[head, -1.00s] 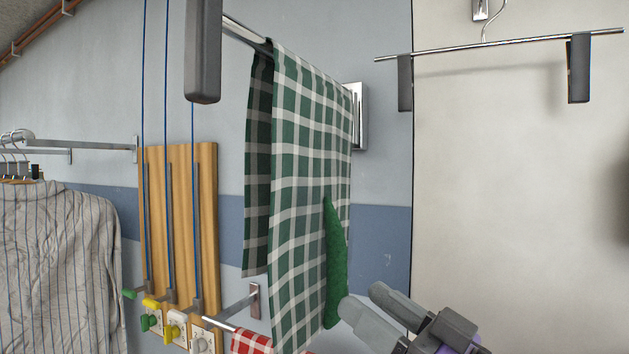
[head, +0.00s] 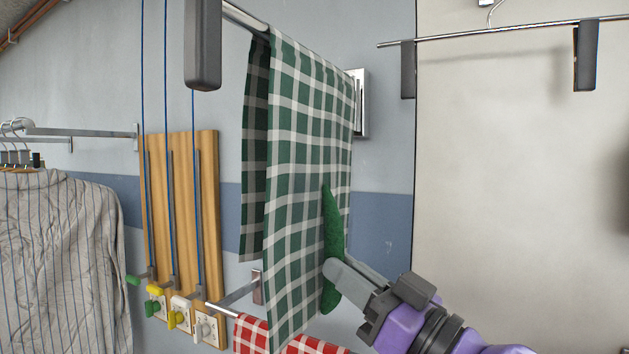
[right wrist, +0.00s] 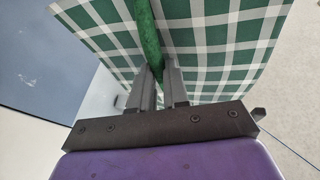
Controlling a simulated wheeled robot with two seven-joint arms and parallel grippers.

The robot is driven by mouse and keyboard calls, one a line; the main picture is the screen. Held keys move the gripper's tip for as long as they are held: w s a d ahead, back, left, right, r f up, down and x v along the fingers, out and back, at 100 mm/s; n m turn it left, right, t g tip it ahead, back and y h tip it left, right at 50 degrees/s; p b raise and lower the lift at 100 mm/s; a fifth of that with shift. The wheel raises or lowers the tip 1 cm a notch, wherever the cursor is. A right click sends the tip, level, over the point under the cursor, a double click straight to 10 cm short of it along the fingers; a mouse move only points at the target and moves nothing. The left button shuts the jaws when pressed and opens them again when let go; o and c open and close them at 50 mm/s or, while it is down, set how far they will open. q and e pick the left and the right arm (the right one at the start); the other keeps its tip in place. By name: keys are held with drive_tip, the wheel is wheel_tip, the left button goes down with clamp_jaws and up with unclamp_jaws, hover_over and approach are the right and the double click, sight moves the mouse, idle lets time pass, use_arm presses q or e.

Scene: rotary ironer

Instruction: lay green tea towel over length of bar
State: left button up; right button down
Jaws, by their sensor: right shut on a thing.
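A green and white checked tea towel (head: 302,130) hangs over the upper bar (head: 243,17), its front layer longer than its back layer. The bar runs from the upper left toward a wall plate (head: 360,105). A narrow, plain dark green, textured strip (head: 329,215) stands upright against the towel's right part; I cannot tell whether it is joined to it. My right gripper (head: 335,272) is shut on this strip at its lower part. In the right wrist view the strip (right wrist: 148,35) runs down between the fingertips (right wrist: 158,88), with the checked cloth behind. My left gripper is not in view.
A red checked cloth (head: 252,333) hangs on a lower bar (head: 222,310). A dark grey block (head: 203,50) hangs at the upper bar's near end. Wooden board with pulls (head: 208,215), striped shirt (head: 60,260) at left. A clip hanger (head: 500,33) hangs at upper right.

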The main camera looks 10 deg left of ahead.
wheel_tip(320, 180, up, 12)
drive_tip(key=p, duration=0.8)
drive_tip(key=shift+d, duration=0.15)
drive_tip(key=shift+r, duration=0.3)
wheel_tip(320, 180, up, 24)
hover_over(330, 163)
drive_tip(key=s+d, duration=0.2)
drive_tip(key=d, duration=0.1)
drive_tip(key=shift+a+r, duration=0.1)
drive_tip(key=shift+a, duration=0.05)
